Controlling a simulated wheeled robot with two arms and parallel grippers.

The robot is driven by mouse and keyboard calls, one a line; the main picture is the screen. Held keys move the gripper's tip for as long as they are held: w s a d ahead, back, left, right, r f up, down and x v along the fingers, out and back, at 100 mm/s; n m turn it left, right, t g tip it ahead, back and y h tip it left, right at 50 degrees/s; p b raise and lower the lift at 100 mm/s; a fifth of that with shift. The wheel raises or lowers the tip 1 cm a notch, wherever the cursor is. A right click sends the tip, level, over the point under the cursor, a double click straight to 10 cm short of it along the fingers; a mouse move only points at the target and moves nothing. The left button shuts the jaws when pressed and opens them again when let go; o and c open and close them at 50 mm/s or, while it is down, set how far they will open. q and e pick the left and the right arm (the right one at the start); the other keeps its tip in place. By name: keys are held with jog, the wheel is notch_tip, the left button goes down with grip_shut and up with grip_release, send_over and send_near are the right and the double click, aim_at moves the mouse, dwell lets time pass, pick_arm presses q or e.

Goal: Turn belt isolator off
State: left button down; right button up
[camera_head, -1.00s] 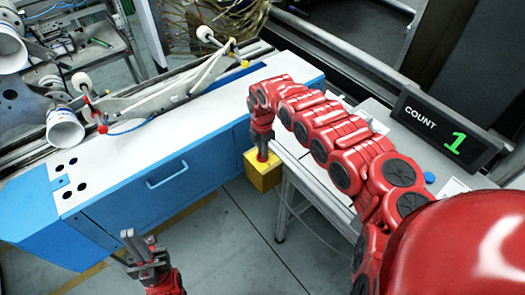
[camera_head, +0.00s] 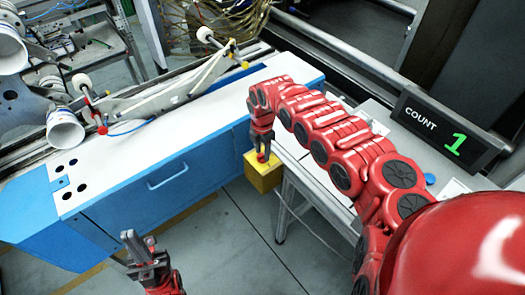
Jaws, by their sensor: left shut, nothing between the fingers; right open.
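The yellow box (camera_head: 262,176), which looks like the belt isolator, sits beside the blue cabinet at the left end of the grey table. A small red part shows on its top, mostly hidden by my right gripper. My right gripper (camera_head: 262,156) points down at the box top, its open fingers close around or beside the red part; I cannot tell whether they touch it. My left gripper (camera_head: 137,246) is shut and empty, low in the view over the floor in front of the blue cabinet.
The blue cabinet (camera_head: 165,177) with a white top and rollers stands at left. A counter display (camera_head: 444,130) reading 1 stands on the grey table (camera_head: 333,203) at right. A cable hangs below the yellow box. The floor (camera_head: 228,240) between is clear.

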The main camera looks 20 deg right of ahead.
notch_tip(320, 180, up, 17)
jog(key=b, duration=0.3)
jog(key=shift+r, duration=0.2)
